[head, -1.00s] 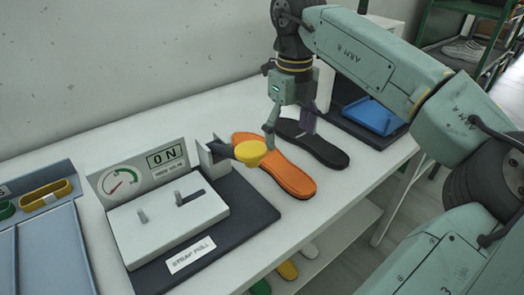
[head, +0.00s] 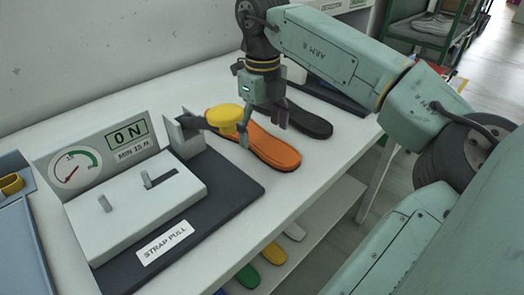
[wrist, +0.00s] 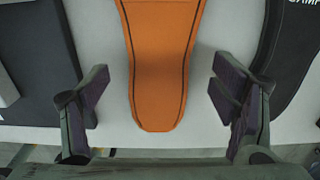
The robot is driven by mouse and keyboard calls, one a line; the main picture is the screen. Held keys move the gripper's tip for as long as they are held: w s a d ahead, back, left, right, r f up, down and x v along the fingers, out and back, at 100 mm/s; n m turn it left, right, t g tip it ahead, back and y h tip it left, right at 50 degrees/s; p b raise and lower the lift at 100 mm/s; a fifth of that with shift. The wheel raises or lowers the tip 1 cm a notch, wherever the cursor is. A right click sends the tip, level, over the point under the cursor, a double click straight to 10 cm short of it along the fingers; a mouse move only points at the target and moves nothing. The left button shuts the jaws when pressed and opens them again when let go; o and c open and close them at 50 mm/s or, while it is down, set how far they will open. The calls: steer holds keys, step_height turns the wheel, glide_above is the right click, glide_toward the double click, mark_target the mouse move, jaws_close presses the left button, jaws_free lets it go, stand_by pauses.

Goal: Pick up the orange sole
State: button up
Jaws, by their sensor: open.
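The orange sole (head: 272,147) lies flat on the white bench in the head view, between the strap-pull station and a black sole. In the wrist view the orange sole (wrist: 160,60) runs down the middle, its near end between the two fingers. My gripper (head: 265,128) is open and empty above the orange sole. In the wrist view my gripper (wrist: 160,95) has one finger on each side of the sole, with clear gaps.
The black sole (head: 308,122) lies close on the right. The white bench (head: 285,188) is bare in front, up to its edge. A lower shelf holds several coloured soles.

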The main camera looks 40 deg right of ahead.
step_height(320, 180, down, 2)
steer(key=shift+b, duration=0.3)
steer(key=shift+r, duration=0.1)
steer(key=shift+c, duration=0.6)
steer(key=shift+a, duration=0.1)
steer(key=c, duration=1.3)
